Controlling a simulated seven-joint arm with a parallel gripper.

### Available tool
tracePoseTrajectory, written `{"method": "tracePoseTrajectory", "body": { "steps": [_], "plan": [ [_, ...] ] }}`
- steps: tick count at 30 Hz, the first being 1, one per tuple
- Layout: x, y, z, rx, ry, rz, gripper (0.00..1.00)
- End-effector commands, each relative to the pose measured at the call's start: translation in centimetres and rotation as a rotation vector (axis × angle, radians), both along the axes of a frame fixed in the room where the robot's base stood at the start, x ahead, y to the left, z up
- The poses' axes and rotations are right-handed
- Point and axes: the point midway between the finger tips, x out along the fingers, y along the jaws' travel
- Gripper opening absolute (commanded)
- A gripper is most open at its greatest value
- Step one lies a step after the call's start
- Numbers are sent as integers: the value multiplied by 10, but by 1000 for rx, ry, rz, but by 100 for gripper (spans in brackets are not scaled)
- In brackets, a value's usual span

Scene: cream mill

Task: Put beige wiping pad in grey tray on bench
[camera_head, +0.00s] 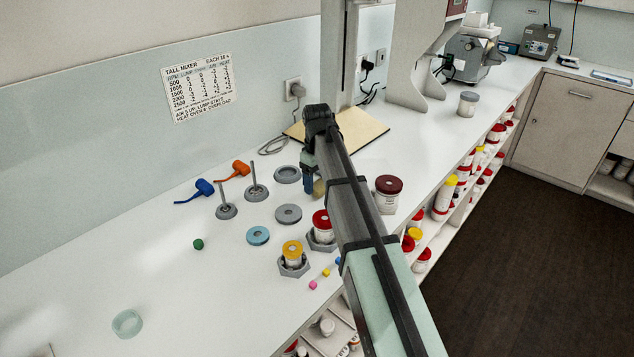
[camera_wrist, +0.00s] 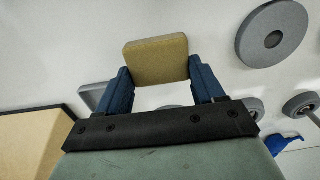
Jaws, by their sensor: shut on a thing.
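The beige wiping pad (camera_wrist: 156,60) is held between the two blue fingers of my gripper (camera_wrist: 158,70) in the wrist view. In the head view a small part of the pad (camera_head: 319,188) shows beside the blue finger of my gripper (camera_head: 312,184), above the bench (camera_head: 150,265). A flat grey shape (camera_wrist: 91,95), possibly the grey tray, lies on the bench left of the left finger in the wrist view, partly hidden by that finger. In the head view my arm covers much of that area, and I cannot make out the tray clearly.
A grey disc with a hole (camera_head: 288,214) and a grey round dish (camera_head: 287,175) lie near my gripper. A wooden board (camera_head: 350,129) lies behind. The bench's front left is mostly clear.

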Motion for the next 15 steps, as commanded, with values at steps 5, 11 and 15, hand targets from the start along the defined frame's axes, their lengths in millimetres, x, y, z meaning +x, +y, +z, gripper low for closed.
{"method": "tracePoseTrajectory", "body": {
  "steps": [5, 11, 15],
  "plan": [
    [0, 0, -7, 0, -1, 0, 40],
    [0, 0, -8, 1, -1, 0, 40],
    [0, 0, -10, 0, -1, 0, 72]
  ]
}}
